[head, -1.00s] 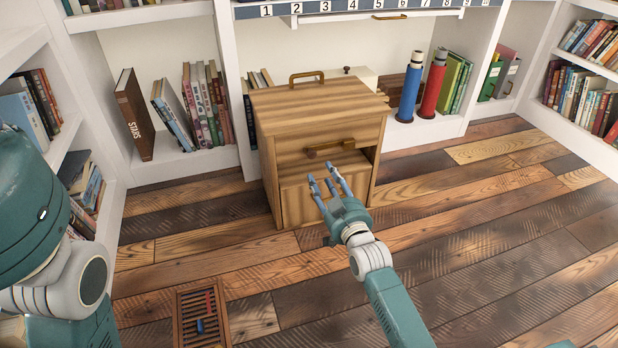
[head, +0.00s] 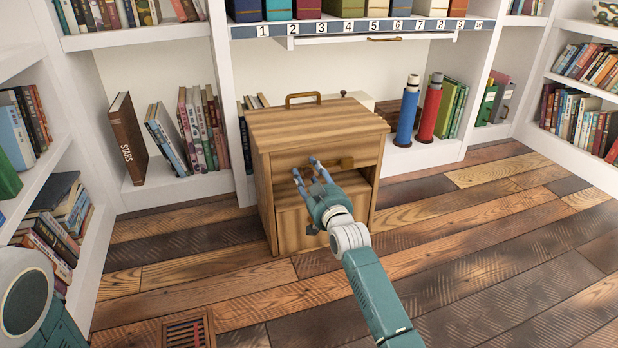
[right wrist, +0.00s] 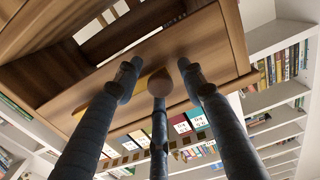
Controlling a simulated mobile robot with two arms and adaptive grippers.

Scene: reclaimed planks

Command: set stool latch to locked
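The stool is a striped wooden box (head: 318,128) with a handle on top, standing on the plank floor by the bookcase. My right gripper (head: 308,170) is in front of that panel, fingers spread and apart. In the right wrist view, its fingers (right wrist: 158,80) point up at the stool's front. My left gripper is not in view.
Blue (head: 407,110) and red (head: 430,108) rolls stand on the low shelf to the right of the stool. Books fill shelves on both sides. A slatted floor grate (head: 187,332) lies at the lower left. The floor on the right is clear.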

